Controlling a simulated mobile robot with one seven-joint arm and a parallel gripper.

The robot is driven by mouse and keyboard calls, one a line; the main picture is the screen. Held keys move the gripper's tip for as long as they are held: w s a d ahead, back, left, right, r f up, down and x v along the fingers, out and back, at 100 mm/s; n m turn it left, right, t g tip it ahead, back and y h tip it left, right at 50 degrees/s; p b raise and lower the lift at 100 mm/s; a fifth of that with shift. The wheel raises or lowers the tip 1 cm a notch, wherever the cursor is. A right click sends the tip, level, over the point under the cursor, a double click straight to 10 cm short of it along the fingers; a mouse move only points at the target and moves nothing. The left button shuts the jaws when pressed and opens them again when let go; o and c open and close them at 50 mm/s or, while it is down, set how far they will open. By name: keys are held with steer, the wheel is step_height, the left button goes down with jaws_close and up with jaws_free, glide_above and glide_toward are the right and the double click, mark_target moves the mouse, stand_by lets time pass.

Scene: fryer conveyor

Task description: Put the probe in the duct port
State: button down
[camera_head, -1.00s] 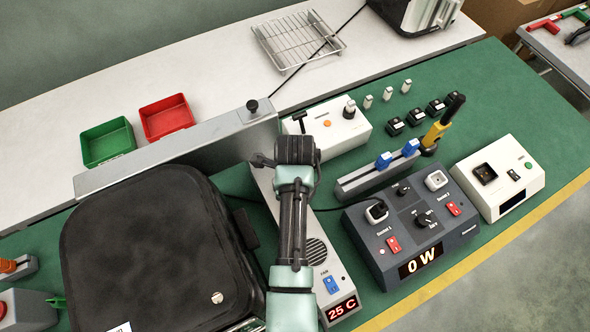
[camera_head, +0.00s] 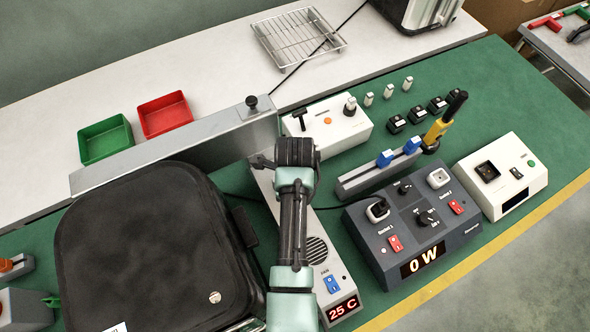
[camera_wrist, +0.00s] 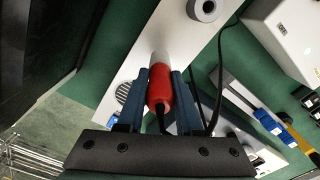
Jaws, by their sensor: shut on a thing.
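My gripper (camera_wrist: 159,80) is shut on the probe (camera_wrist: 160,88), which has a red body, a pale tip and a dark cable at its rear. The tip points up the wrist picture, over the long white duct unit (camera_wrist: 130,62). A grey ring with a dark hole, which looks like the duct port (camera_wrist: 205,8), shows on this unit ahead and to the right of the tip. The tip is apart from the ring. In the head view my arm covers the probe and the port; the duct unit (camera_head: 318,252) shows below, with a fan switch and a 25 C display.
A black fryer-like box (camera_head: 150,250) stands left of the duct unit. A grey metal wall (camera_head: 180,148) is behind it. A dark socket box (camera_head: 410,235) and a blue-clipped rack (camera_head: 375,172) stand to the right, and a white box (camera_head: 328,125) behind.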

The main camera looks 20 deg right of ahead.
steer(key=shift+f, duration=0.25)
steer(key=c, duration=0.5)
jaws_free()
steer(key=shift+r, duration=0.1)
steer(key=shift+r+p, duration=2.95)
steer(key=shift+r, duration=0.05)
